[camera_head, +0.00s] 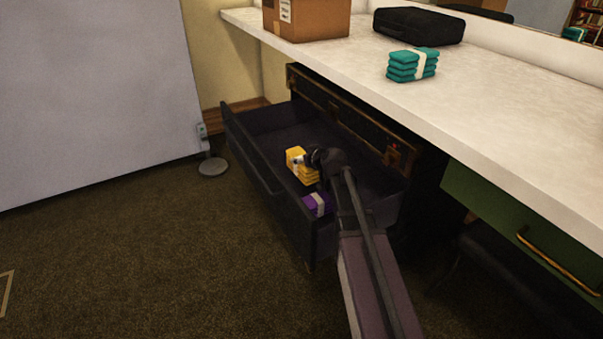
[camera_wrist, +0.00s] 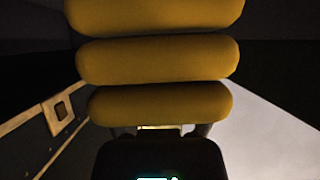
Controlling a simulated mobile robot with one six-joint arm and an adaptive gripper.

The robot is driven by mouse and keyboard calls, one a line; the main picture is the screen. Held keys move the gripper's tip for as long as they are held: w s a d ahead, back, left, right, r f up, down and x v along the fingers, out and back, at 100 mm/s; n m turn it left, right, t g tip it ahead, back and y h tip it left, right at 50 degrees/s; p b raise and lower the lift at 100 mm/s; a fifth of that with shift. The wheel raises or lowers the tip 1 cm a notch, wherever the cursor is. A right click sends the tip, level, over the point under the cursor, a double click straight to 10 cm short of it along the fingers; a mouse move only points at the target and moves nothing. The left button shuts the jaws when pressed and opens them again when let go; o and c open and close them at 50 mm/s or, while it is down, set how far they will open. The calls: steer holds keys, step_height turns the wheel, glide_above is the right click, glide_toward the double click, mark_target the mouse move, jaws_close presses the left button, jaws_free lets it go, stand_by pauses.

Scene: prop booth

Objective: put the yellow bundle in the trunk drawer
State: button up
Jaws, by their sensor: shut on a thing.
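The yellow bundle (camera_head: 295,157) is a stack of folded yellow layers, seen within the outline of the open trunk drawer (camera_head: 250,157). In the wrist view the yellow bundle (camera_wrist: 155,60) fills the upper middle, close to the camera. My gripper (camera_head: 313,160) is shut on the bundle; in the wrist view the fingers (camera_wrist: 160,130) are mostly hidden below it. Whether the bundle touches the drawer floor, I cannot tell. The dark trunk (camera_head: 345,112) with metal fittings stands behind the drawer, under the counter.
A purple bundle (camera_head: 318,204) with a pale band lies in the drawer's near end. A teal bundle (camera_head: 412,65), a black case (camera_head: 418,25) and a cardboard box (camera_head: 308,18) are on the white counter (camera_head: 500,100). A green drawer (camera_head: 525,220) is at the right.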

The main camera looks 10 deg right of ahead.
steer(key=shift+f, duration=0.25)
steer(key=shift+f+b, duration=1.8)
steer(key=shift+b, duration=0.1)
steer(key=shift+f+b, duration=0.55)
steer(key=shift+b, duration=0.05)
steer(key=o, duration=1.1)
steer(key=shift+r, duration=0.15)
